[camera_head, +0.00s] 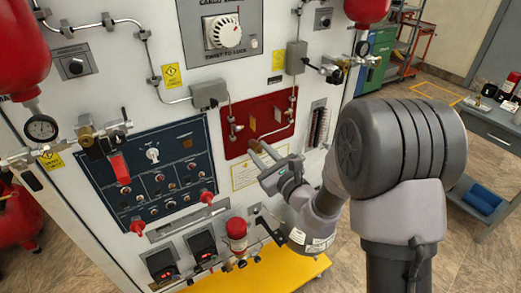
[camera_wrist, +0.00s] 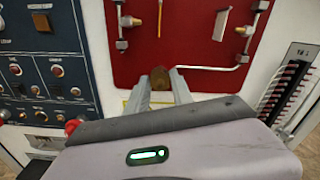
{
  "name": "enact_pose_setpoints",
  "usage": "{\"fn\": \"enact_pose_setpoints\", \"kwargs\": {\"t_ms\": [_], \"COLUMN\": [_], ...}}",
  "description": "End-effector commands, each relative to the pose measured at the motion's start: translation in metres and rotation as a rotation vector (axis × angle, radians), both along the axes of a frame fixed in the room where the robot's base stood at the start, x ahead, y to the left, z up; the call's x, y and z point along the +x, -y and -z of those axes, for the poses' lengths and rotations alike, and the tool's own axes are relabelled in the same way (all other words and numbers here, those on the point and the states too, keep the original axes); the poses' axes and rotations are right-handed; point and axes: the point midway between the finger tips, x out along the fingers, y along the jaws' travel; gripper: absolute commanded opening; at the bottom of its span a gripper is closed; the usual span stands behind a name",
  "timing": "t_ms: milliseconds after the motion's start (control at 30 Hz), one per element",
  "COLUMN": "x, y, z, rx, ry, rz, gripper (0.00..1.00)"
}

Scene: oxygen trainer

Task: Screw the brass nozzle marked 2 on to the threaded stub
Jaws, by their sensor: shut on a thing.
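My gripper (camera_head: 262,152) reaches toward the lower edge of the red panel (camera_head: 238,108). It is shut on a brass nozzle (camera_wrist: 160,76), which shows between the two fingertips in the wrist view. The nozzle is a small dark brass piece, and no number can be read on it. The red panel also fills the top of the wrist view (camera_wrist: 190,50). On it are a thin yellow-brass piece (camera_wrist: 159,18), a slanted silvery piece (camera_wrist: 222,24) and metal fittings at both sides. I cannot tell which of these is the threaded stub.
A bent silver pipe (camera_wrist: 215,68) crosses the lower part of the red panel, close to my fingertips. A dark blue switch panel (camera_head: 155,175) stands to the left. A yellow step (camera_head: 270,275) lies below.

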Motion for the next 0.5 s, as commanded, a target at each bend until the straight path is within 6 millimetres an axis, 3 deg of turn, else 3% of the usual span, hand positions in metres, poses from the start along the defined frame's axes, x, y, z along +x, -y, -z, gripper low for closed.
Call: {"fn": "enact_pose_setpoints", "kwargs": {"t_ms": [200, 500], "x": [-0.0004, -0.0003], "y": [-0.0003, -0.0003], "z": [-0.002, -0.0014], "rx": [0.164, 0.188], "ry": [-0.116, -0.13], "rz": [-0.002, -0.001], "gripper": [0.0, 0.0]}}
